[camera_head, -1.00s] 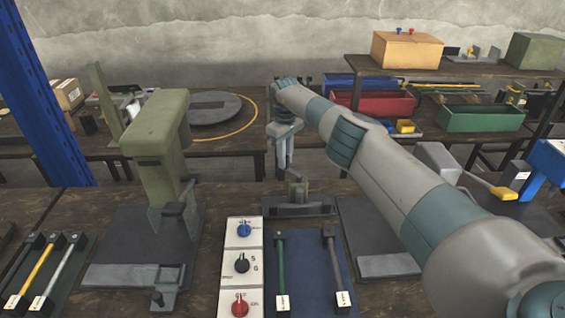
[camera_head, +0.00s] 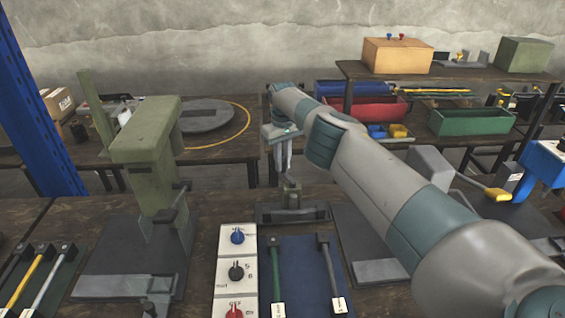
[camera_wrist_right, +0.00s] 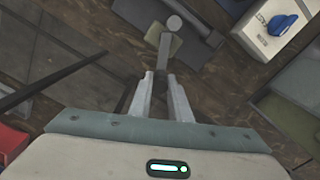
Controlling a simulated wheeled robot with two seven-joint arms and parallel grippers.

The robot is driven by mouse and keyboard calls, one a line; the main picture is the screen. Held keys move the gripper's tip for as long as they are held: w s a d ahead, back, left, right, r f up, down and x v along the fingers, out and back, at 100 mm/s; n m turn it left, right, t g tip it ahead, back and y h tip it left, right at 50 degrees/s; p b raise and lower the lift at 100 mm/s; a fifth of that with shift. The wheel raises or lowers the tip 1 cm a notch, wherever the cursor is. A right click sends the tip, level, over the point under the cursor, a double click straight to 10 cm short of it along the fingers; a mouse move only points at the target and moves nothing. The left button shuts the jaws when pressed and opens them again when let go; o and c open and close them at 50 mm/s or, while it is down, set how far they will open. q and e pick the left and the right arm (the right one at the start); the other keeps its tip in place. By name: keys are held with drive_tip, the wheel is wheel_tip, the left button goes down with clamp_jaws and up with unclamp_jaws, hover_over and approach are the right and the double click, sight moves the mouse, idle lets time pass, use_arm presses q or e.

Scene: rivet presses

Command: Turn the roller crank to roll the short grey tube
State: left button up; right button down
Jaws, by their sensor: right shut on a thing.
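The roller (camera_head: 292,212) is a small dark device on a flat base behind the blue mat. Its crank (camera_head: 290,190) stands up from it, and in the right wrist view the crank arm (camera_wrist_right: 165,47) runs from a round end to my fingertips. My right gripper (camera_head: 284,165) points down over the roller, its fingers shut on the crank's near end (camera_wrist_right: 161,78). A grey rod (camera_head: 328,268) lies on the blue mat beside a green rod (camera_head: 276,272); I cannot tell if it is the short grey tube. No tube is clear in the roller. My left gripper is out of view.
A white panel with blue, black and red knobs (camera_head: 236,270) stands left of the mat. A green press (camera_head: 150,160) stands further left. A dark plate (camera_head: 352,232) lies under my right arm. Red (camera_head: 365,110) and green (camera_head: 470,122) bins sit on the back table.

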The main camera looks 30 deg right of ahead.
drive_tip(key=c, duration=1.6)
unclamp_jaws()
drive_tip(key=shift+c, duration=0.2)
drive_tip(key=shift+r, duration=0.2)
wheel_tip(320, 180, up, 17)
drive_tip(key=p, duration=1.5)
